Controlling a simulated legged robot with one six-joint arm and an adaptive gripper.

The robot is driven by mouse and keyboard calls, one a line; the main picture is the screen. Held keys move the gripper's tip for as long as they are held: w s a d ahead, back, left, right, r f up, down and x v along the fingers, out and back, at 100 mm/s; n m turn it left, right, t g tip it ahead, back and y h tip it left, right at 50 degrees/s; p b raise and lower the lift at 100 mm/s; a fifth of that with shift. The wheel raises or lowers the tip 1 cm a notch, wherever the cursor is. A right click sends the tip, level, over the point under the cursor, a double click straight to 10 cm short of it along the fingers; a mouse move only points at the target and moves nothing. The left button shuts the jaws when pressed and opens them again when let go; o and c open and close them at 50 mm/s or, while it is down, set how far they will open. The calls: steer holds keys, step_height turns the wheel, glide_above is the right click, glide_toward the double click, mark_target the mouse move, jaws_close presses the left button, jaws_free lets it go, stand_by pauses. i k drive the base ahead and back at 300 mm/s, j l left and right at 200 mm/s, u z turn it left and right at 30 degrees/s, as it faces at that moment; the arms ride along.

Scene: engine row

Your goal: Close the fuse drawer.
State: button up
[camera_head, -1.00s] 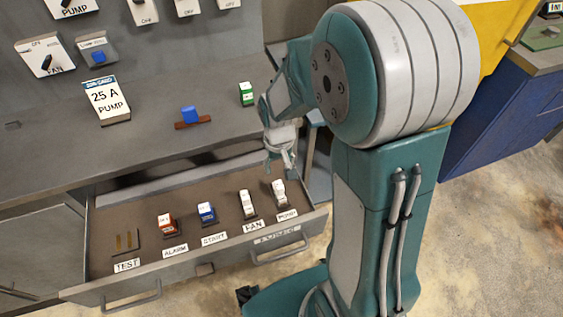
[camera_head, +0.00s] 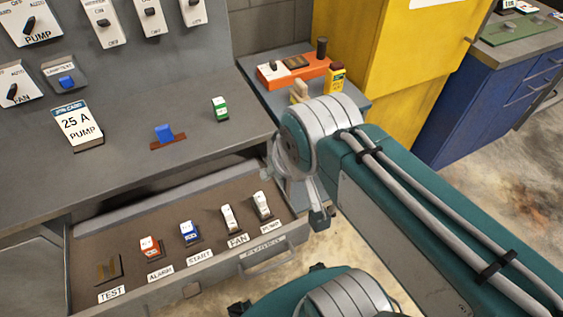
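The fuse drawer (camera_head: 215,266) is pulled out from under the grey bench. Its label row shows TEST, ALARM, START, FAN and PUMP. A red-and-white fuse (camera_head: 150,247) stands at ALARM and a blue-and-white one (camera_head: 189,233) at START. White fuses stand at FAN (camera_head: 228,219) and PUMP (camera_head: 262,206). The TEST slot (camera_head: 108,269) holds no fuse, only upright contacts. My gripper (camera_head: 319,214) is just right of the drawer's front right corner. My arm partly hides it, and I cannot tell whether it touches the drawer or how far its fingers are apart.
On the bench stand a 25 A PUMP card (camera_head: 78,127), a blue block on a brown base (camera_head: 165,134) and a green fuse (camera_head: 219,109). An orange device (camera_head: 293,70) sits on a side table beside a yellow cabinet (camera_head: 380,65).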

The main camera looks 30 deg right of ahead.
mark_target(107, 273)
steer(key=k+j+u, duration=0.1)
steer(key=u, duration=0.35)
steer(key=k+j+u, duration=0.1)
steer(key=j+u, duration=0.15)
steer(key=u, duration=0.15)
steer(key=j+u, duration=0.2)
steer(key=u, duration=0.25)
steer(key=k+j+u, duration=0.1)
steer(key=j+u, duration=0.15)
steer(key=u, duration=0.2)
